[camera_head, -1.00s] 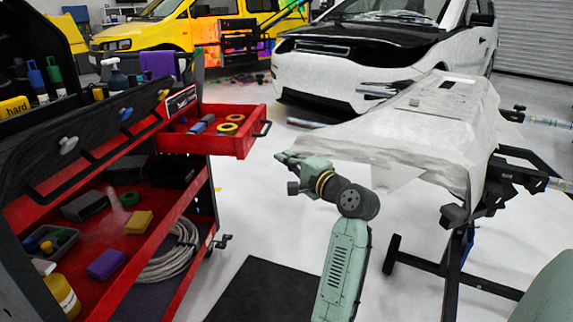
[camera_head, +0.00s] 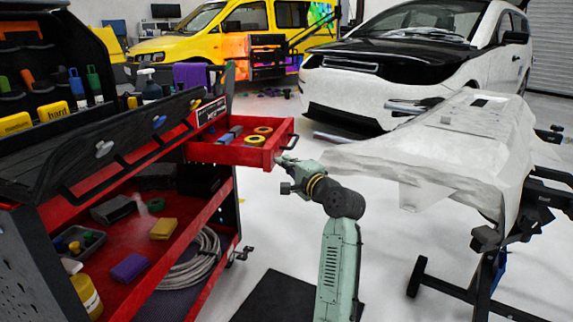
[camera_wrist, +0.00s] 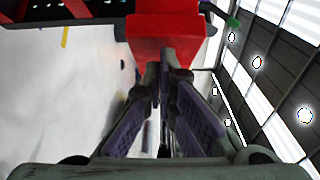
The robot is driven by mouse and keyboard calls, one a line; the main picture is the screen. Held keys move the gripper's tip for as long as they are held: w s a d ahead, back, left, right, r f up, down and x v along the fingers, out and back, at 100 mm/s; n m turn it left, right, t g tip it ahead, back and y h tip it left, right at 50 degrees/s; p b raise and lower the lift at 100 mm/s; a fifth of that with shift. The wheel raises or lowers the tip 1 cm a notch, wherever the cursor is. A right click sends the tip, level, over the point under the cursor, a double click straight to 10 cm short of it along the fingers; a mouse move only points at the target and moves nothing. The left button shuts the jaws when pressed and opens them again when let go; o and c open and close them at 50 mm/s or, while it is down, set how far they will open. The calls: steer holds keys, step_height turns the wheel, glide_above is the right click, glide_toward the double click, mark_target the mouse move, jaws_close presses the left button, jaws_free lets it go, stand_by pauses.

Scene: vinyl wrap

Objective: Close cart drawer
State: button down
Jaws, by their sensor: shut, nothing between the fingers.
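The red cart drawer (camera_head: 236,155) is pulled out from the upper right end of the red and black cart (camera_head: 120,165). Rolls of yellow tape and a blue-grey tool lie in it. A dark handle shows at its right side. My gripper (camera_head: 282,162) is shut and empty, at the drawer's right front corner. In the wrist view the closed fingertips (camera_wrist: 164,72) point at the red drawer face (camera_wrist: 165,35), overlapping its lower edge. I cannot tell whether they touch it.
A white-wrapped panel on a black stand (camera_head: 450,150) is right of my arm. Yellow van (camera_head: 215,35) and white car (camera_head: 390,75) are behind. Cart shelves hold a hose coil (camera_head: 195,262) and several blocks.

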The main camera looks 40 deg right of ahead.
mark_target(197, 155)
steer(key=shift+w, duration=0.1)
steer(key=w+a+p, duration=0.3)
steer(key=w+a, duration=0.2)
steer(key=w, duration=0.1)
steer(key=w+a+p, duration=0.4)
steer(key=w+a, duration=0.2)
steer(key=w+a+p, duration=0.3)
steer(key=w+a, duration=0.2)
steer(key=shift+w+a, duration=0.3)
steer(key=shift+w, duration=0.1)
steer(key=shift+w+a+p, duration=0.45)
steer(key=shift+w+a, duration=0.1)
steer(key=shift+w, duration=0.1)
steer(key=shift+a, duration=0.1)
